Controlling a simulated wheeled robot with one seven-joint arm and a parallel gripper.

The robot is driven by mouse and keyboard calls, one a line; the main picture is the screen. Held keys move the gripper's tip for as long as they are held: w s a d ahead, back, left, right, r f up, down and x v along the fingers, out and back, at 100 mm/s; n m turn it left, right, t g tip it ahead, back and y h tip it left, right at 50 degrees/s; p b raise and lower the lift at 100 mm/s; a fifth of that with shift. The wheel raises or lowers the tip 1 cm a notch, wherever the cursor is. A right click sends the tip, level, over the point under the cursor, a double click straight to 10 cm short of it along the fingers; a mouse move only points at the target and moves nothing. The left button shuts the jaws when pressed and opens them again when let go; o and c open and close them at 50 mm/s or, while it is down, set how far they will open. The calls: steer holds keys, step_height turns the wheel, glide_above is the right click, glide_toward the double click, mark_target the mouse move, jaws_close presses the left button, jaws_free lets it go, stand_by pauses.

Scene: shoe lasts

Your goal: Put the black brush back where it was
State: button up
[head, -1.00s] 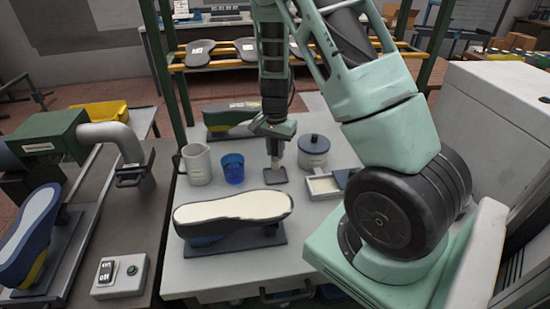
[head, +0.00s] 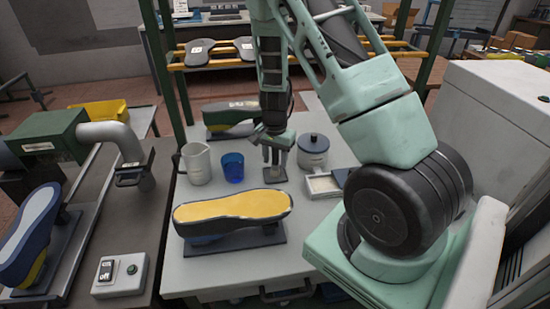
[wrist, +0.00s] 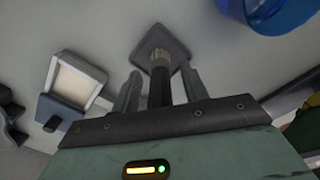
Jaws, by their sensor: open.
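The black brush (wrist: 160,88) shows in the wrist view, its dark handle between my fingers and its tan end over the dark square pad (wrist: 150,38). My gripper (wrist: 160,78) is open, with a finger on each side of the handle and gaps between. In the head view my gripper (head: 277,158) points down at the pad (head: 275,178) on the white table; the brush is hard to make out there. The shoe last (head: 234,208), with a yellow sole face up, lies on its dark stand in front of the pad.
A grey pitcher (head: 196,163) and a blue cup (head: 233,167) stand left of the pad. A lidded pot (head: 313,150) and a small light tray (head: 323,186) stand to its right. Another last (head: 230,115) stands behind. A switch box (head: 119,274) is on the left bench.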

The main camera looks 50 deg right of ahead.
step_height(320, 180, up, 12)
steer(key=shift+a+r, duration=0.1)
steer(key=s+a+r+n+y, duration=0.15)
steer(key=a+n, duration=0.25)
steer(key=a, duration=0.5)
steer(key=s+a+r+n, duration=0.2)
steer(key=s+a+n, duration=0.15)
steer(key=a, duration=0.45)
steer(key=s+a+r+n, duration=0.15)
steer(key=a+n, duration=0.25)
steer(key=a, duration=0.5)
steer(key=s+a+r+n, duration=0.1)
steer(key=s+a+n, duration=0.3)
steer(key=s, duration=0.3)
steer(key=s+a+r+n, duration=0.2)
steer(key=s+a+n, duration=0.3)
steer(key=s+n, duration=0.2)
steer(key=shift+s+h, duration=0.45)
steer(key=shift+a, duration=0.1)
